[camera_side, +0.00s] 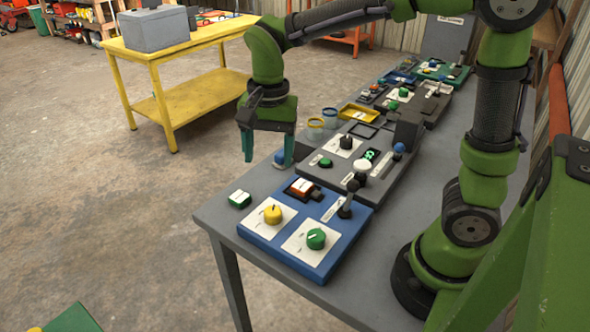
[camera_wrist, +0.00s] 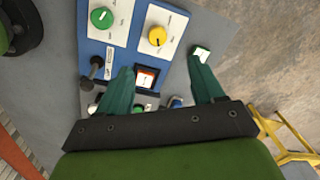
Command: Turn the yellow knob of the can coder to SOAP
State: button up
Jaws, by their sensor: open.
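The yellow knob (camera_side: 273,214) sits on a white label plate on the blue can coder panel (camera_side: 328,262), at the near end of the table. It also shows in the wrist view (camera_wrist: 157,36), with a dark pointer line across it. The lettering around it is too small to read. My gripper (camera_side: 266,162) is open and empty, fingers pointing down, above the table's left edge and beyond the knob. In the wrist view, the fingertips (camera_wrist: 160,66) are apart, short of the knob and not touching it.
The panel also carries a green knob (camera_side: 316,238), a black lever (camera_side: 347,200) and a red-orange rocker switch (camera_side: 301,187). A small green-and-white block (camera_side: 240,199) lies left of the panel. A grey panel (camera_side: 375,175) with several controls stands behind. Space above the yellow knob is clear.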

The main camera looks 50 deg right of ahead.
aim_at(272, 211)
jog(key=f+m, duration=0.1)
jog(key=f, duration=0.4)
jog(key=f+m, duration=0.1)
jog(key=f, duration=0.4)
jog(key=f+m, duration=0.1)
jog(key=f, duration=0.5)
jog(key=shift+w+d+m, duration=0.2)
jog(key=shift+m, duration=0.1)
jog(key=shift+r, duration=0.1)
jog(key=c, duration=1.1)
jog(key=shift+o, duration=0.2)
